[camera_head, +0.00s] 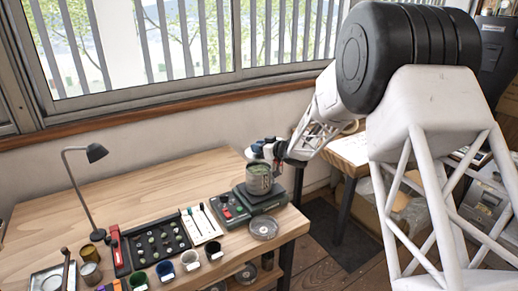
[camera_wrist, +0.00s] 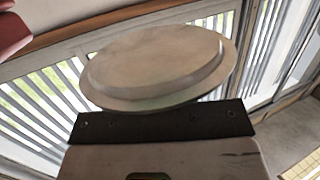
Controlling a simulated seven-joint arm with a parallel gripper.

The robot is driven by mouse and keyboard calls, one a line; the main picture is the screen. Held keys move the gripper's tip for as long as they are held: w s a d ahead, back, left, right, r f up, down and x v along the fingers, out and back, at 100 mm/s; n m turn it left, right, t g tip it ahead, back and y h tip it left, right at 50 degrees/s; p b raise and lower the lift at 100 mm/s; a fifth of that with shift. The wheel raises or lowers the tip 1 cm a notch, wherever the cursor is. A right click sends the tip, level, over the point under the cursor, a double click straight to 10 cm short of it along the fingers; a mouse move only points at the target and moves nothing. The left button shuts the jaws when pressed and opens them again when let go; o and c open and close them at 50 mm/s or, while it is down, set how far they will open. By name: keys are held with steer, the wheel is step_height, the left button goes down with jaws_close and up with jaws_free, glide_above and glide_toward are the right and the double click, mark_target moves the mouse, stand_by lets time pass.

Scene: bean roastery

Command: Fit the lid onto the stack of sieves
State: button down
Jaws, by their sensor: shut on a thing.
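The stack of sieves (camera_head: 259,184) is a metal cylinder standing upright on a dark device near the table's right end. Its round top looks greenish. My gripper (camera_head: 258,155) is close above the stack, at the end of my arm reaching in from the right. In the wrist view a pale round disc with a stepped rim, which looks like the lid (camera_wrist: 155,65), fills the middle and looks tilted. My gripper is shut on it; the fingertips are not clear. In the head view I cannot make out the lid or any contact with the stack.
The dark device (camera_head: 268,202) carries the stack. A round shallow dish (camera_head: 264,229) lies in front of it. A dark bean tray (camera_head: 157,245), a white tray (camera_head: 201,224), several cups and a lamp (camera_head: 83,185) stand to the left. The back of the table (camera_head: 165,187) is clear.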

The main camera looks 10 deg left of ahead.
steer(key=shift+f, duration=0.15)
steer(key=shift+f, duration=2.75)
steer(key=shift+f, duration=0.55)
steer(key=c, duration=1.2)
jaws_free()
steer(key=shift+d, duration=0.1)
steer(key=shift+v, duration=5.45)
steer(key=shift+r, duration=0.1)
